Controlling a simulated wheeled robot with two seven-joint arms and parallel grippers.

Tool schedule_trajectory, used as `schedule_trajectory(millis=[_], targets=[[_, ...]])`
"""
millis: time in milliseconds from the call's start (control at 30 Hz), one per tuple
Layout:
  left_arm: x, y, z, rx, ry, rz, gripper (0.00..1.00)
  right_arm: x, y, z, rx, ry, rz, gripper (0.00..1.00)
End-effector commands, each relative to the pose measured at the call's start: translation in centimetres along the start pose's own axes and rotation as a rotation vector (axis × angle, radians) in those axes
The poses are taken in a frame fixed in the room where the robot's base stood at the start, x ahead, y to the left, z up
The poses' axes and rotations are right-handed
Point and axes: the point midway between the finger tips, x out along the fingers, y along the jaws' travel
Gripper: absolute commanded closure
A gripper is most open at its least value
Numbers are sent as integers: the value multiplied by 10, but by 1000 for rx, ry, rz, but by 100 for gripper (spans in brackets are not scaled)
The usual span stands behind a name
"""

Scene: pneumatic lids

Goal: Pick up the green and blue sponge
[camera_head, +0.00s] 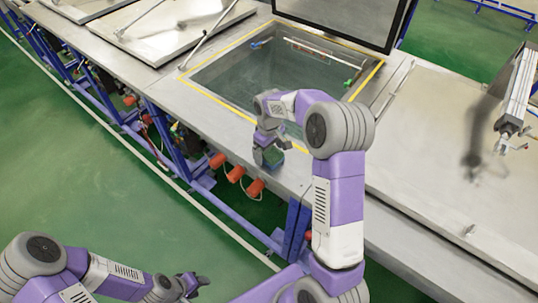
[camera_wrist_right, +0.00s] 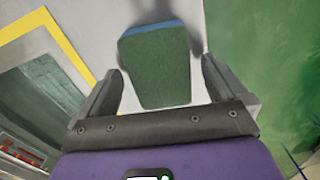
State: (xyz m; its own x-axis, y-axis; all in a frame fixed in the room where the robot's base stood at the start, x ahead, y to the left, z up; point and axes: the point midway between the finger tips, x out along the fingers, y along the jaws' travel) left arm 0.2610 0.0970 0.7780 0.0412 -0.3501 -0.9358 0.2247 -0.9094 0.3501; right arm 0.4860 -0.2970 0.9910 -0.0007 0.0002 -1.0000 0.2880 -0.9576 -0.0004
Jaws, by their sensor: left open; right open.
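The green and blue sponge (camera_wrist_right: 160,68) lies on the metal ledge in the right wrist view, its green face toward me and a blue strip along its far edge. It is also partly visible in the head view (camera_head: 272,156), below my right gripper (camera_head: 264,146). In the right wrist view my right gripper (camera_wrist_right: 162,85) is open, with one finger on each side of the sponge's near part and a gap at each side. I cannot tell how high the fingers are above the ledge. My left gripper (camera_head: 192,286) is open and empty at the lower left, away from the sponge.
An open tank (camera_head: 235,75) with a yellow-edged rim lies behind the sponge, its dark lid (camera_head: 345,18) raised. Flat metal lids (camera_head: 180,25) flank it. Orange-red knobs (camera_head: 236,173) stick out below the ledge. Green floor (camera_head: 90,180) is clear in front.

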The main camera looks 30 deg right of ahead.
Motion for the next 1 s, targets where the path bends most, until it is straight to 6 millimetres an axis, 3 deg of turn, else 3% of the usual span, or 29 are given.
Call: schedule_trajectory(millis=[233, 633, 867, 1000], targets=[[0, 0, 0, 0, 0, 0, 53, 2, 0, 0, 0, 0, 0, 1], [0, 0, 0, 0, 0, 0, 53, 1, 0, 0, 0, 1, 0, 60], [0, 0, 0, 0, 0, 0, 53, 1, 0, 0, 0, 1, 0, 60], [-1, 0, 0, 0, 0, 0, 53, -10, 0, -1, 0, 5, 1, 60]])
